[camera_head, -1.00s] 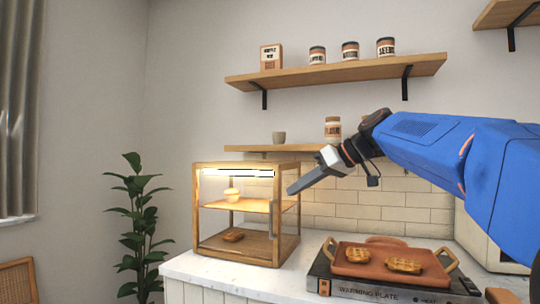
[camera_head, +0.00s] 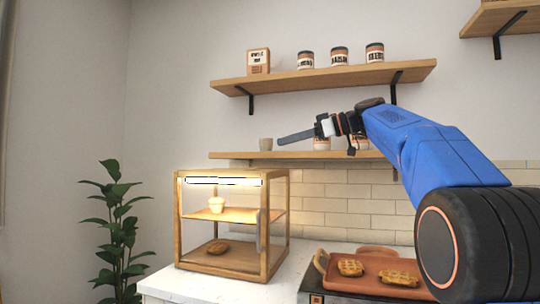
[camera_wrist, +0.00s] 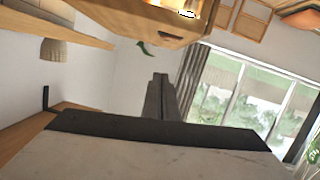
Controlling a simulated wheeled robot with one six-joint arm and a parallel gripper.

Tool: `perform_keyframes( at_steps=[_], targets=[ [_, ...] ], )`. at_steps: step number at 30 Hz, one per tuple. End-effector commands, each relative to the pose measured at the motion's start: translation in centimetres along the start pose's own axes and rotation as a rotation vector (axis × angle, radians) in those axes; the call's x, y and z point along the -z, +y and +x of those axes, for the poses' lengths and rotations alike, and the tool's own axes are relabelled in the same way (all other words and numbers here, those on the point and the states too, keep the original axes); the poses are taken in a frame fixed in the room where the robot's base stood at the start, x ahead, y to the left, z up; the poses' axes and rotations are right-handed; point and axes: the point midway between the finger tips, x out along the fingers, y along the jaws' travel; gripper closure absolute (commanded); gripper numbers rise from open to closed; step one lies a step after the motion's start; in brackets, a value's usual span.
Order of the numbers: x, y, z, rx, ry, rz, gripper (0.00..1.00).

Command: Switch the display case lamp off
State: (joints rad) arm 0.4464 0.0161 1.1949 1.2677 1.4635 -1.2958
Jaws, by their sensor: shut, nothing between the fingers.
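The display case (camera_head: 235,262) is a wooden-framed glass box at the left end of the counter. Its lamp (camera_head: 223,181) is a bright strip under the top front edge, and it glows. I cannot make out a switch on the case. A pale vertical handle (camera_head: 261,232) shows near its front right post. My gripper (camera_head: 281,140) is shut and empty, pointing left, above and to the right of the case and apart from it. In the wrist view, the shut fingers (camera_wrist: 160,95) show at centre, with the wooden case (camera_wrist: 135,22) and lit lamp (camera_wrist: 187,13) at the top.
A higher shelf (camera_head: 320,76) holds more jars. A tray (camera_head: 375,282) of pastries stands right of the case. A plant (camera_head: 115,230) stands at left.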

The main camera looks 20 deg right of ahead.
Motion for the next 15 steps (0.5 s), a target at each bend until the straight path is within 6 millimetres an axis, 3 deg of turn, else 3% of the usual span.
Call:
perform_keyframes(
  at_steps=[15],
  targets=[
    [-0.1, -0.1, 7.5, 0.004, -0.001, 0.002, 1.0]
  ],
)
